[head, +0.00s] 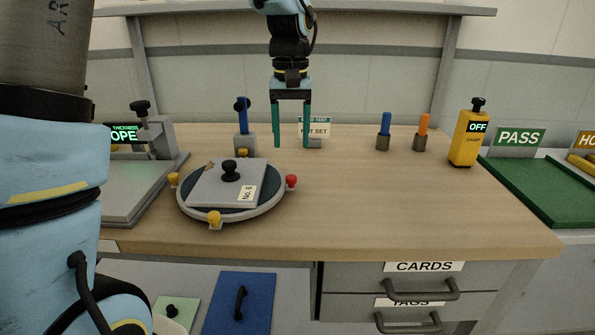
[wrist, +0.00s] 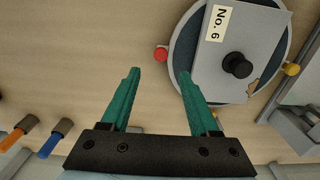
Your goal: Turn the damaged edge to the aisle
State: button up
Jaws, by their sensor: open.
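A grey square plate (head: 208,187) with a black knob and a "No. 6" label lies on a round turntable (head: 260,208). A brown damaged spot (head: 209,166) shows on the plate's far edge, toward the left; it also shows in the wrist view (wrist: 253,87). The turntable rim has a red knob (head: 291,181) on the right and yellow knobs (head: 214,217) at the front, left and back. My gripper (head: 291,146) is open and empty, pointing down above the bench behind and right of the turntable. In the wrist view the red knob (wrist: 161,54) lies just beyond the fingertips.
A thickness gauge (head: 150,145) stands at the left. A blue-handled tool (head: 242,116) and a small sign (head: 314,128) stand at the back. Blue and orange pegs (head: 422,131), a yellow clamp box (head: 467,140) reading OFF, and a green PASS tray (head: 545,185) are rightward. The bench's front right is clear.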

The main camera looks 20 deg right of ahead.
aim_at(291, 176)
notch_tip(291, 176, down, 9)
jog(key=shift+r+p, duration=0.15)
jog(key=shift+p, duration=0.25)
jog(key=shift+c, duration=0.4)
grip_shut()
dwell(0.9)
